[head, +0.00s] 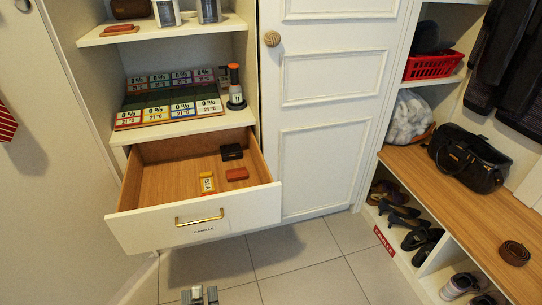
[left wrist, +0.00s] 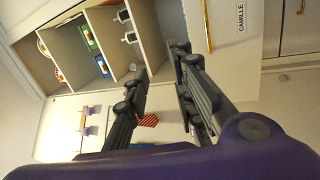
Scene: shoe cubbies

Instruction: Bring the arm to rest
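My left gripper (head: 198,294) shows at the bottom edge of the head view, low over the tiled floor in front of the drawer. In the left wrist view its two dark fingers (left wrist: 160,64) stand apart with nothing between them; a red striped cloth shows behind the gap. The drawer (head: 190,233) with a brass handle is pulled open, and the gripper is apart from it. Inside lie a black item (head: 232,152), a reddish block (head: 237,174) and a small yellow box (head: 207,183). My right gripper is not in view.
Shelves (head: 160,34) stand above the drawer. A closed white door (head: 330,95) is to its right. A wooden bench (head: 450,190) with a black bag (head: 468,158) stands at the right, with shoes in cubbies below. The tiled floor (head: 310,265) between is clear.

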